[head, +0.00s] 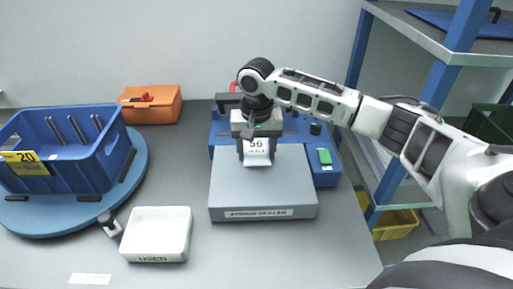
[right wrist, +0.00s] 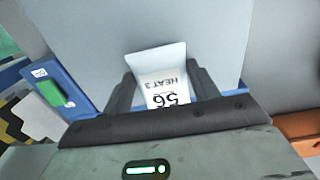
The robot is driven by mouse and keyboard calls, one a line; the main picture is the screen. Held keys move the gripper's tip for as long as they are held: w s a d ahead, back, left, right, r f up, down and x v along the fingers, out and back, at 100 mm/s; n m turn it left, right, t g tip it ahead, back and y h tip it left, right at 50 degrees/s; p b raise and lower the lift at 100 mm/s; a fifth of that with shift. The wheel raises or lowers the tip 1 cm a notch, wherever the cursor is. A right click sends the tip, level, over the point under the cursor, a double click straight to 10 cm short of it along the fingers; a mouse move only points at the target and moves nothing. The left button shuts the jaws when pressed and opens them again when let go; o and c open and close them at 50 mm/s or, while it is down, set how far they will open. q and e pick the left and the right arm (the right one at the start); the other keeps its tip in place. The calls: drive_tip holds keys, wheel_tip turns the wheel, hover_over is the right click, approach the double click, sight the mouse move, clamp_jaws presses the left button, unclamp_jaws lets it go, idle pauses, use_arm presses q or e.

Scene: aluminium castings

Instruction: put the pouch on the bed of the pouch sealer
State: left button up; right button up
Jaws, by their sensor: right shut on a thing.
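My right gripper (head: 257,152) points down over the rear part of the pouch sealer and is shut on the white pouch (head: 257,145). The pouch, printed "56" and "HEAT 3", also shows between the two dark fingers in the right wrist view (right wrist: 162,75). The pouch sealer has a flat grey bed (head: 263,190) with a label on its front edge and a blue body (head: 326,176) behind. The pouch is over the back of the bed; I cannot tell whether it touches it. My left gripper is not in view.
A white tray (head: 157,257) stands left of the sealer. A blue crate (head: 85,180) sits on a round blue turntable (head: 140,165) at the left. An orange box (head: 168,112) is at the back. A shelf rack (head: 455,50) stands at the right.

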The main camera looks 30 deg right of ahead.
drive_tip(key=o, duration=1)
drive_tip(key=shift+f, duration=0.1)
wheel_tip(320, 180, up, 12)
drive_tip(key=shift+r+b, duration=0.15)
drive_tip(key=shift+b, duration=0.2)
